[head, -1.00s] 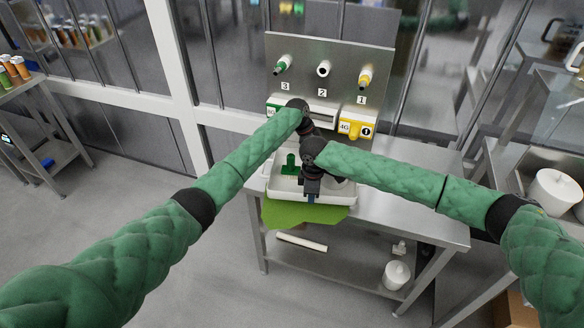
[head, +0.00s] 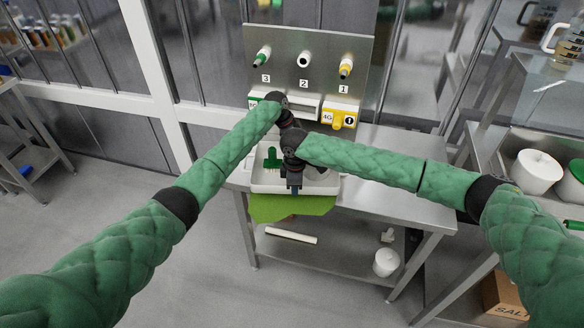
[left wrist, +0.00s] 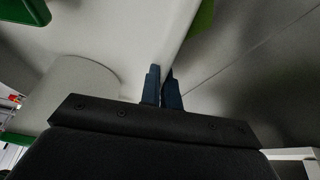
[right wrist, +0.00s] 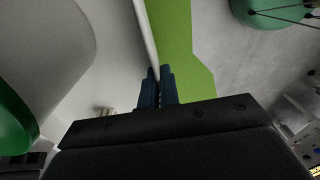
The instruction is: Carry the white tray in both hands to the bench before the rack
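The white tray (head: 262,188) is at the front left of the steel bench, below the rack (head: 307,65). I cannot tell whether it rests on the bench or hangs just above it. A green piece (head: 272,160) stands in it, and a white rounded object shows in the left wrist view (left wrist: 75,95). My right gripper (head: 294,188) is at the tray's near wall. Its fingers (right wrist: 156,75) are closed on the thin rim. My left gripper's fingers (left wrist: 161,75) are also closed on a tray wall; in the head view they are mostly hidden behind my right wrist.
A green cloth (head: 290,208) hangs under the tray's front. The bench top (head: 390,190) is clear to the right. A shelf with white tubs (head: 537,170) stands at the right.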

